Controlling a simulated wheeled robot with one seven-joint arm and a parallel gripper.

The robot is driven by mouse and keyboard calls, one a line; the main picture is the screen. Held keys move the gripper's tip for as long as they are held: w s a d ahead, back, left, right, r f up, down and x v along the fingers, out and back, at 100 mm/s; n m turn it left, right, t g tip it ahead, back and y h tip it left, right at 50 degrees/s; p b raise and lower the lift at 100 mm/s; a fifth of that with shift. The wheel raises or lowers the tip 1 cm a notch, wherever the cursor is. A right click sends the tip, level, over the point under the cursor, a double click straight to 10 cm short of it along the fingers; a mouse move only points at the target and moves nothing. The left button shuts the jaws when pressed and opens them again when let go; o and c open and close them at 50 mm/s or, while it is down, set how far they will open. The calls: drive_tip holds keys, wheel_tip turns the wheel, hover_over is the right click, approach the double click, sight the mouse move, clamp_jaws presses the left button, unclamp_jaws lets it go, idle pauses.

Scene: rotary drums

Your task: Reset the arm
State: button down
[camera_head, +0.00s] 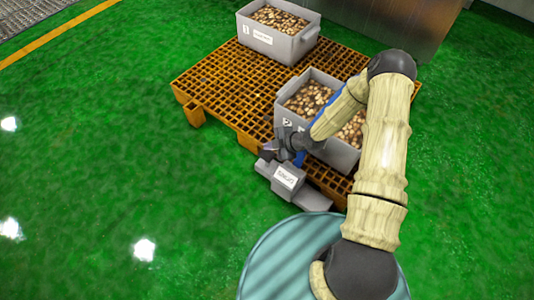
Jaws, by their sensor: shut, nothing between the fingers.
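My arm reaches up from the lower right of the head view and bends back down to the left. My gripper (291,183) is a grey unit with a white label, at the front corner of the orange pallet. It is shut and empty. It appears in front of a grey crate (346,158) filled with brown round pieces. My forearm crosses over this crate and hides part of its contents. The gap between gripper and crate is hard to judge, and the fingertips are not clearly seen.
The orange grid pallet (215,87) lies on the green floor (90,150). Another filled grey crate (272,44) stands at its back. A round blue-green ribbed surface (285,258) is below my arm. A grey metal panel (400,20) stands behind. The floor at left is clear.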

idle(0.3)
drive_tip(key=s+d+r+m+h+p, duration=0.2)
drive_tip(key=d+r+m+h+p, duration=0.25)
drive_tip(key=r, duration=0.75)
drive_tip(key=s+d+r+m+h+p, duration=0.25)
drive_tip(key=d+r+m, duration=0.35)
drive_tip(key=r, duration=0.6)
drive_tip(key=s+d+r+m+g+h+p, duration=0.15)
drive_tip(key=s+r+m+p, duration=0.25)
drive_tip(key=s+r+m, duration=0.45)
drive_tip(key=s+d+r+m+p, duration=0.25)
drive_tip(key=s+r+p, duration=0.2)
drive_tip(key=r, duration=0.75)
drive_tip(key=w+p+v, duration=0.2)
drive_tip(key=p+v, duration=1)
drive_tip(key=w+r+p+v, duration=0.1)
drive_tip(key=w+p+v, duration=0.2)
drive_tip(key=p+v, duration=0.9)
drive_tip(key=w+d+p+v, duration=0.1)
drive_tip(key=w+p+v, duration=0.2)
drive_tip(key=p+v, duration=0.9)
drive_tip(key=shift+r+p, duration=0.55)
drive_tip(key=shift+r, duration=0.05)
drive_tip(key=shift+a, duration=0.15)
drive_tip(key=shift+f, duration=0.1)
